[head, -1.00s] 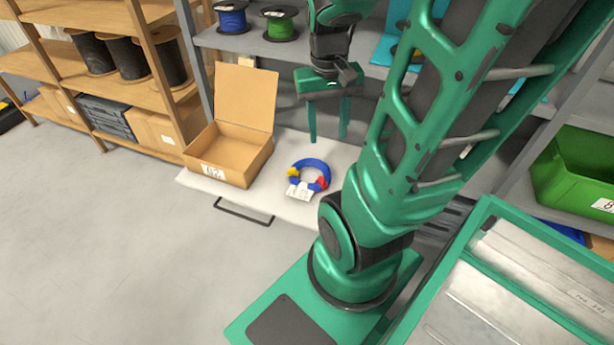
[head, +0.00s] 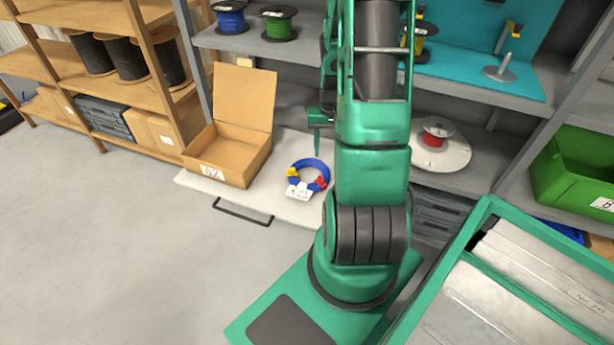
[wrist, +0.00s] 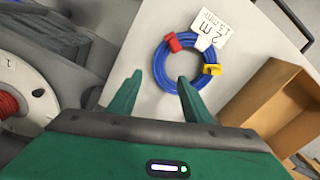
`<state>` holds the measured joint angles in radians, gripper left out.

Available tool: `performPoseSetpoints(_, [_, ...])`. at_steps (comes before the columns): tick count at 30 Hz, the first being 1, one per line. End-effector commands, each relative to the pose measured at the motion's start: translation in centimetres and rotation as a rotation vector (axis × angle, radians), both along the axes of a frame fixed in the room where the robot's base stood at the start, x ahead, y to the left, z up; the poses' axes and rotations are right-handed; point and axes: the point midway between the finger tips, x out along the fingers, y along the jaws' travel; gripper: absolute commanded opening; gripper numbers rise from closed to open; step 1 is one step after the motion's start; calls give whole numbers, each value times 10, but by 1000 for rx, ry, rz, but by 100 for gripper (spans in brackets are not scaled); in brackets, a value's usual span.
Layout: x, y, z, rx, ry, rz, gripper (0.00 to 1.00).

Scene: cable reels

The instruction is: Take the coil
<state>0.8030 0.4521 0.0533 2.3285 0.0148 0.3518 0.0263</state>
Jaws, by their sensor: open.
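The coil is a blue ring of cable (head: 313,162) with a red clip, a yellow clip and a white tag. It lies flat on a pale pull-out shelf (head: 287,210), right of an open cardboard box. In the wrist view the coil (wrist: 161,62) lies beyond my fingertips, slightly right of centre. My gripper (wrist: 158,78) is open with nothing between its two green fingers. In the head view my arm hides most of the gripper; one green finger (head: 317,142) shows just behind the coil. Its height above the shelf is hard to tell.
The open cardboard box (head: 228,165) stands left of the coil, its lid upright; it is also in the wrist view (wrist: 262,92). A red reel (head: 434,136) on a white disc sits to the right. Blue and green reels (head: 279,24) stand on the upper shelf.

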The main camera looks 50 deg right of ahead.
Motion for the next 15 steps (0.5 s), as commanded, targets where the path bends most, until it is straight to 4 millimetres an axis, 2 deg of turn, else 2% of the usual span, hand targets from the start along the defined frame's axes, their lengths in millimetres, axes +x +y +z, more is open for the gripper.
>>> performPoseSetpoints(7, [-1, 1, -34, 2, 2, 0, 45])
performPoseSetpoints(15, [-1, 1, -50, 1, 1, 1, 45])
